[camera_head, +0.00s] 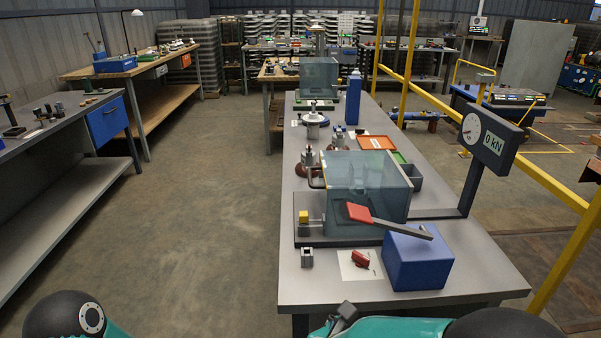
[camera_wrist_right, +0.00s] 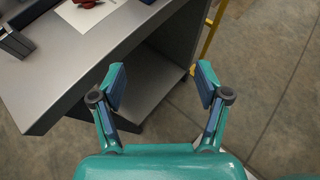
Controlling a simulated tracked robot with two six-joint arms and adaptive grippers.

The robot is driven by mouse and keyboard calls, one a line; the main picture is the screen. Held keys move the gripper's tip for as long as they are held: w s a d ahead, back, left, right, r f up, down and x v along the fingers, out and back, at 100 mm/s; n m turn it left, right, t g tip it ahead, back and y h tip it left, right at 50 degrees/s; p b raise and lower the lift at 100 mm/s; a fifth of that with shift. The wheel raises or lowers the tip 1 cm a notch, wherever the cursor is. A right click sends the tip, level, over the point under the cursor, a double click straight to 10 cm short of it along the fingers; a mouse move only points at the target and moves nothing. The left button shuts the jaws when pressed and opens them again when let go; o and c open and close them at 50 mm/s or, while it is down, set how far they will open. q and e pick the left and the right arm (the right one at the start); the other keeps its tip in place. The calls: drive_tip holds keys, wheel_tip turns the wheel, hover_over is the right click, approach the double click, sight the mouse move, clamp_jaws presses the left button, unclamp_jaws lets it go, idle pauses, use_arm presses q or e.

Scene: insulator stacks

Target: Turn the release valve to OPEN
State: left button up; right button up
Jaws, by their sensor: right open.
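The release valve looks like a small red knob (camera_head: 361,259) on a white card (camera_head: 346,269) near the front of the long grey bench. Whether it is at OPEN or closed is too small to read. The red knob (camera_wrist_right: 88,3) also shows at the top edge of the right wrist view, partly cut off. My right gripper (camera_wrist_right: 160,82) is open and empty, its two fingers spread past the bench edge and above the floor, well apart from the knob. My left gripper is out of view; only part of my left arm shows at bottom left.
A clear-shielded press (camera_head: 365,185) stands behind. A gauge reading 0 kN (camera_head: 491,143) rises at right.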

drive_tip(key=s+d+f+m+g+y+p, duration=0.2)
drive_tip(key=s+d+f+m+g, duration=0.15)
drive_tip(key=s+f+g, duration=0.45)
drive_tip(key=s+a+f+m+g+y+p, duration=0.5)
drive_tip(key=s+f+m+y, duration=0.45)
drive_tip(key=m, duration=0.55)
drive_tip(key=w+d+m+t+p, duration=0.1)
drive_tip(key=m, duration=0.2)
drive_tip(key=w+d+f+m+t+y+p, duration=0.1)
drive_tip(key=m+t, duration=0.1)
drive_tip(key=m, duration=0.2)
drive_tip(key=w+d+f+m+t+p, duration=0.1)
drive_tip(key=m, duration=0.2)
drive_tip(key=shift+w+d+m+t+y, duration=0.15)
drive_tip(key=shift+w+m+t+y, duration=0.15)
drive_tip(key=shift+t, duration=0.1)
